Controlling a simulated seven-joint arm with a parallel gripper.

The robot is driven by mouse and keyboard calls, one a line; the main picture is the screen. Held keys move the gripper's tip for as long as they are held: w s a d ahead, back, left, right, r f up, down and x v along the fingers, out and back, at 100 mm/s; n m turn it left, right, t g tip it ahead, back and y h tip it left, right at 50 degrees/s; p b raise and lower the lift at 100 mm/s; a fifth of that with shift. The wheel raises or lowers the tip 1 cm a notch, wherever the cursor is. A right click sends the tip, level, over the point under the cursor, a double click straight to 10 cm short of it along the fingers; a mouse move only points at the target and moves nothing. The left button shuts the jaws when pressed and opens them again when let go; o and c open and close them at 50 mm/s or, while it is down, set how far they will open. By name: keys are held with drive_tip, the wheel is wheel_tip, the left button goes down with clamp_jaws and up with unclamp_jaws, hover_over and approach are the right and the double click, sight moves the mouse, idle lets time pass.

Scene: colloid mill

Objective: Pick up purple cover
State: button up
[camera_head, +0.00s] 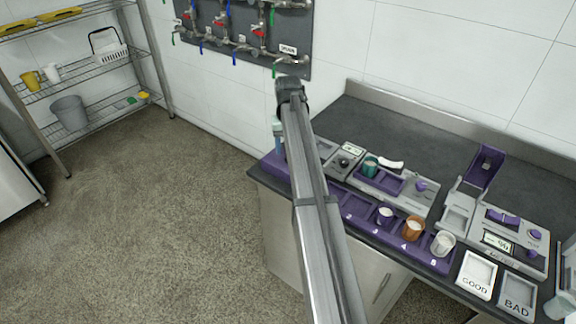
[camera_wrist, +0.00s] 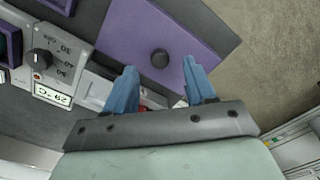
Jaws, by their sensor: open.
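A flat purple cover (camera_wrist: 175,28) with a round black knob (camera_wrist: 160,58) shows in the wrist view, just beyond my fingers. In the head view a purple piece (camera_head: 272,164), probably the same cover, shows at the counter's left end, partly hidden by my arm. My gripper (camera_wrist: 159,68) has two blue fingers spread apart, with the knob appearing between their tips and nothing held. I cannot tell how far the tips are above the knob. In the head view the gripper (camera_head: 279,146) is mostly hidden behind my arm.
A unit with a dial and temperature display (camera_wrist: 52,70) sits beside the cover. A purple tray (camera_head: 356,206) with several cups runs along the counter front. A device with a raised purple lid (camera_head: 485,165) stands right. GOOD (camera_head: 477,276) and BAD (camera_head: 516,296) trays lie near the front edge.

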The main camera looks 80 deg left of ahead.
wheel_tip(320, 180, down, 3)
drive_tip(key=shift+f, duration=0.15)
drive_tip(key=shift+c, duration=0.2)
clamp_jaws()
idle(0.4)
